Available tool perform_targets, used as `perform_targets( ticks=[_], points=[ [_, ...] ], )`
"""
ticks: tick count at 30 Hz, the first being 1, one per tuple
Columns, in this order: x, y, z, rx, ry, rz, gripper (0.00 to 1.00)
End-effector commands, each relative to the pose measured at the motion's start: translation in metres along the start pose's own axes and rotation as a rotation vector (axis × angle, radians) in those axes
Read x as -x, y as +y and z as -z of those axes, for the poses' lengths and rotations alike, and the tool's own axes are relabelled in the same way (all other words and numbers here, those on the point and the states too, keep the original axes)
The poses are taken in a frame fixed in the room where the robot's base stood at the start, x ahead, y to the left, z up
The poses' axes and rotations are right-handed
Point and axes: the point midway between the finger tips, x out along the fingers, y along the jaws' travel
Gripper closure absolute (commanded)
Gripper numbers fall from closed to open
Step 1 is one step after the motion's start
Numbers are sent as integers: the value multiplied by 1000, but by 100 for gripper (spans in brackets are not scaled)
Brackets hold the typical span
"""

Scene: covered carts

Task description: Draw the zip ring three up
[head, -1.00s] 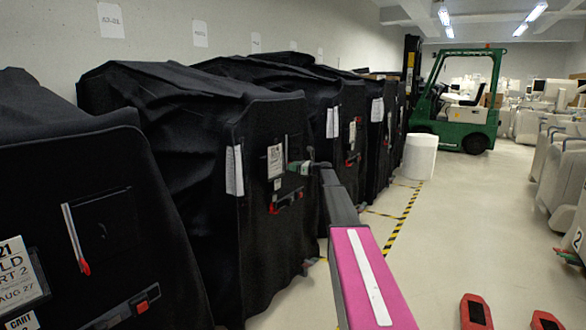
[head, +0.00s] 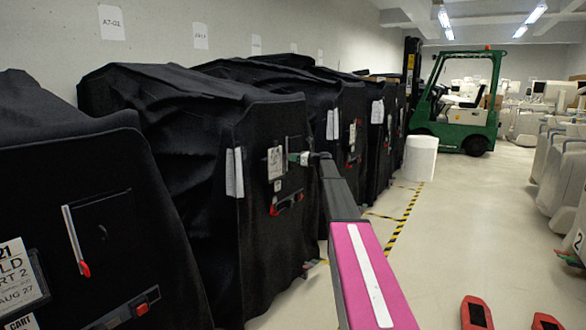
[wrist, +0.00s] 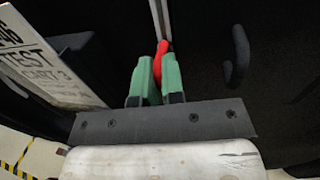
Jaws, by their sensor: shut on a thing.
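A red zip ring (wrist: 162,47) shows in the wrist view between the two green fingers of my gripper (wrist: 160,80), which is shut on it. The pale zip track (wrist: 160,15) runs up the black cover (wrist: 207,30) from the ring. In the head view my gripper (head: 301,158) is at the front of the second black cover (head: 265,240), just right of its white card (head: 275,162). The ring itself cannot be made out there, and my arm hides part of the cover's right side.
A cart card (wrist: 45,60) lies left of the fingers in the wrist view, and a dark hook (wrist: 238,55) is at their right. A red-ended handle (head: 287,203) sits below my gripper. A nearer cover (head: 90,210) has another zip.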

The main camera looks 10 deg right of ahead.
Motion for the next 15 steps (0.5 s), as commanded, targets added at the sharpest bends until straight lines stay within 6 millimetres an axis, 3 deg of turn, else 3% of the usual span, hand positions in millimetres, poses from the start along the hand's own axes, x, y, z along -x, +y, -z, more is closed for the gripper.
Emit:
perform_targets(
  ticks=[1,6,10,15],
  points=[
    [0,0,-16,3,-2,0,100],
    [0,-1,-56,2,-2,1,100],
    [0,0,-75,1,-1,1,100],
    [0,0,-83,-1,-1,1,100]
  ],
)
